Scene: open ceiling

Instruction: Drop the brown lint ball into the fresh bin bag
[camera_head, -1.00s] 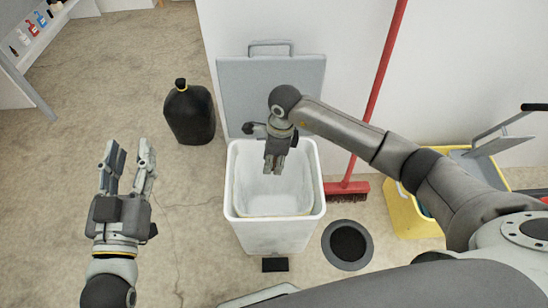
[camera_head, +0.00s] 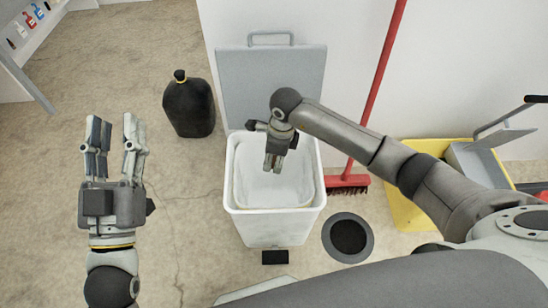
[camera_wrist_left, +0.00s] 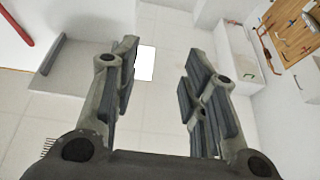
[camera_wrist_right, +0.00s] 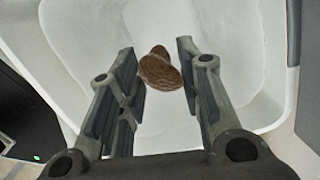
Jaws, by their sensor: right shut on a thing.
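The brown lint ball (camera_wrist_right: 160,72) shows between the fingertips of my right gripper in the right wrist view, with white bag behind it. My right gripper (camera_head: 273,166) is shut on it, over the open mouth of the white bin (camera_head: 275,232), pointing down. In the head view the ball cannot be made out. The fresh bin bag (camera_head: 268,192) is a white liner inside the bin, and its pale walls also fill much of the right wrist view (camera_wrist_right: 228,30). My left gripper (camera_head: 114,120) is open and empty, left of the bin.
The grey lid (camera_head: 270,85) stands raised behind the bin. A tied black bag (camera_head: 189,110) is on the floor to the left. A red broom (camera_head: 347,184), a yellow bucket (camera_head: 408,214) and a round dark-centred item (camera_head: 347,238) are to the right.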

